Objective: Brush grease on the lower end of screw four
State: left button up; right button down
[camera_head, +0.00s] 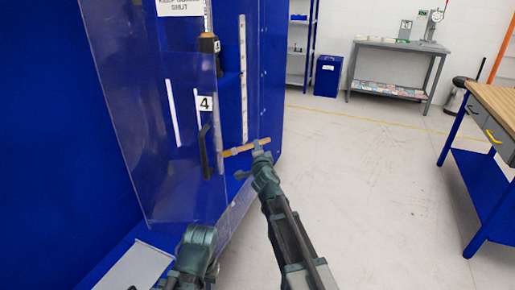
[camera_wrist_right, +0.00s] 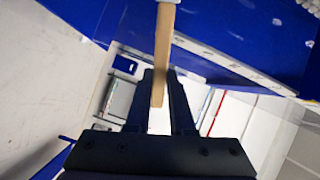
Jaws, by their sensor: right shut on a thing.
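My right gripper (camera_head: 262,146) is shut on a wooden-handled brush (camera_head: 240,149). The brush lies nearly level in the head view, its left end by the edge of the clear guard, near a slim upright rod. A white label with a 4 (camera_head: 204,103) is on or behind the guard. I cannot tell clearly which upright part is screw four, or whether the brush touches it. My left gripper's fingers are not in view.
The clear guard (camera_head: 150,110) with a black upright bar (camera_head: 205,152) stands before the blue machine (camera_head: 262,80). A wooden-topped bench (camera_head: 495,105) stands right and a grey table (camera_head: 400,46) behind. The floor between is clear.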

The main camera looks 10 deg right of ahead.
jog(key=shift+f+b, duration=1.85)
jog(key=shift+f, duration=0.15)
jog(key=shift+r+p, duration=2.75)
jog(key=shift+r, duration=0.1)
jog(key=shift+r+p, duration=0.6)
jog(key=shift+p, duration=0.1)
jog(key=shift+r, duration=0.1)
jog(key=shift+r+p, duration=0.55)
jog(key=shift+p, duration=0.1)
jog(key=shift+r, duration=0.1)
notch_tip(320, 180, down, 8)
jog(key=b, duration=0.8)
dwell(0.3)
